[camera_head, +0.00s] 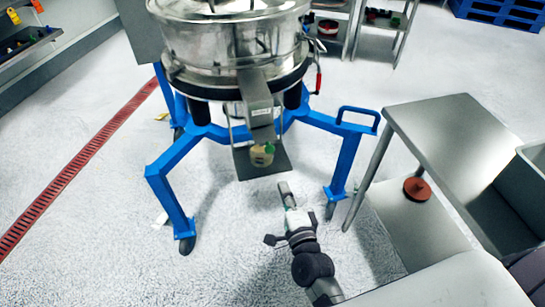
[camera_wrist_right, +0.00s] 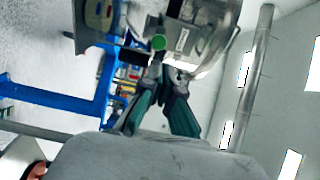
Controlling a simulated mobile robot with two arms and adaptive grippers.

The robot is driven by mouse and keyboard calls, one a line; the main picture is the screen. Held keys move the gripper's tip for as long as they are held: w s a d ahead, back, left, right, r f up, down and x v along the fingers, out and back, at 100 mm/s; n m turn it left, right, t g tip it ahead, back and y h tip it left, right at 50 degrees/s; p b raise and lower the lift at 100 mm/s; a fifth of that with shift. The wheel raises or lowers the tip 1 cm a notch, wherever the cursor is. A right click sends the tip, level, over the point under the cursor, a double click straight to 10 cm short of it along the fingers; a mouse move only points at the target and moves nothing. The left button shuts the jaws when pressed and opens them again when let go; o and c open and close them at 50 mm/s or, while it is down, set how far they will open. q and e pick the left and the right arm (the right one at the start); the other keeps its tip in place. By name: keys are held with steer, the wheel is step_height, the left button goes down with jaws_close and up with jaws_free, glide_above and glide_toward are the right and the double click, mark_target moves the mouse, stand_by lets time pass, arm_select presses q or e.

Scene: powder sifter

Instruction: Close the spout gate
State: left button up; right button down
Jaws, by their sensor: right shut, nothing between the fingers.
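The metal spout (camera_head: 256,98) juts from the front of the round steel sifter (camera_head: 230,45) and slopes down, with a pale label near its lower end. I cannot make out the gate apart from the spout. A small pale container with a green patch (camera_head: 262,155) sits below on a hanging plate (camera_head: 243,168). My right gripper (camera_head: 284,187) is shut and empty, in front of the plate and apart from it. In the right wrist view its fingers (camera_wrist_right: 163,68) come together, with the spout (camera_wrist_right: 187,38) beyond them. My left gripper is not in view.
The sifter stands on a blue wheeled frame (camera_head: 165,185), its legs spreading to both sides. A steel table (camera_head: 450,135) with a lower shelf is at the right, holding a reddish-brown round object (camera_head: 417,189). A red floor grating (camera_head: 75,165) runs at the left. The floor in front is clear.

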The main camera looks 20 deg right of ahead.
mark_target(270, 150)
steer(key=w, duration=1.1)
steer(key=shift+w+d, duration=0.15)
steer(key=shift+w, duration=0.25)
steer(key=shift+p, duration=0.3)
